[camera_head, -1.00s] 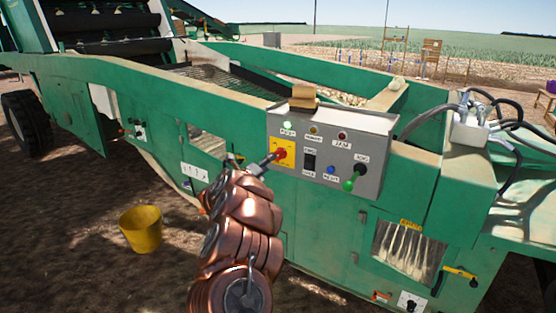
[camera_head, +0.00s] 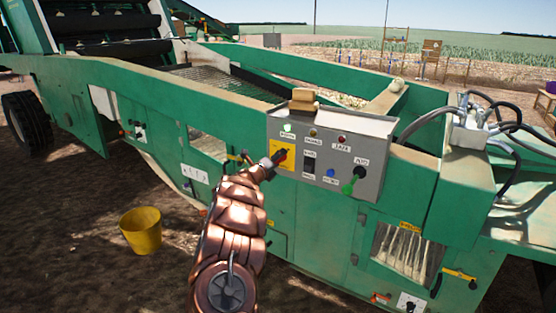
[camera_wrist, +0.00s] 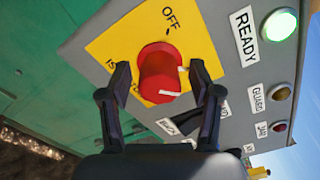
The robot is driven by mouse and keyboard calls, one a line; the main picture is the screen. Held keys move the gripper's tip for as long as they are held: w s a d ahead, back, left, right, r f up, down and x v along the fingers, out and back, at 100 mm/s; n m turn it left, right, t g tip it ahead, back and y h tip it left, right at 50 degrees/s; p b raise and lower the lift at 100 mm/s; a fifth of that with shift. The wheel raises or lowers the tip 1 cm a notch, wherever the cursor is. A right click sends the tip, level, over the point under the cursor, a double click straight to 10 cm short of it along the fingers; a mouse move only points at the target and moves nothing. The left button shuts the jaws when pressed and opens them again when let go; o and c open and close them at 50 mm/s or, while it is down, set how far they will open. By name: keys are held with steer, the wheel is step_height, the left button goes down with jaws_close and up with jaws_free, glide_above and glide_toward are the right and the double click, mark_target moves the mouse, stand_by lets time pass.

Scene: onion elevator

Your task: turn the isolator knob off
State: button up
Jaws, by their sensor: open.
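The isolator knob (camera_wrist: 160,75) is red and round with white marks, on a yellow plate (camera_wrist: 112,48) lettered OFF at one edge. In the head view the yellow plate (camera_head: 283,146) is at the left of the grey control box, and my gripper partly hides the knob. My gripper (camera_wrist: 160,80) is open, with one finger on each side of the knob. Small gaps seem to show between fingers and knob; I cannot tell whether either touches. In the head view my gripper (camera_head: 273,163) reaches the plate from the lower left.
A yellow bucket (camera_head: 141,230) stands on the ground at left.

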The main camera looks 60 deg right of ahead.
steer(key=c, duration=1.1)
steer(key=shift+c, duration=0.2)
steer(key=shift+n, duration=0.3)
steer(key=n+p, duration=0.1)
steer(key=n, duration=0.3)
steer(key=shift+r+p, duration=0.1)
steer(key=shift+p, duration=0.25)
steer(key=n+p, duration=0.2)
steer(key=n, duration=0.3)
steer(key=shift+r+p, duration=0.15)
steer(key=shift+p, duration=0.25)
steer(key=n+p, duration=0.4)
steer(key=n, duration=0.2)
steer(key=shift+n+p, duration=1)
steer(key=shift+n, duration=0.2)
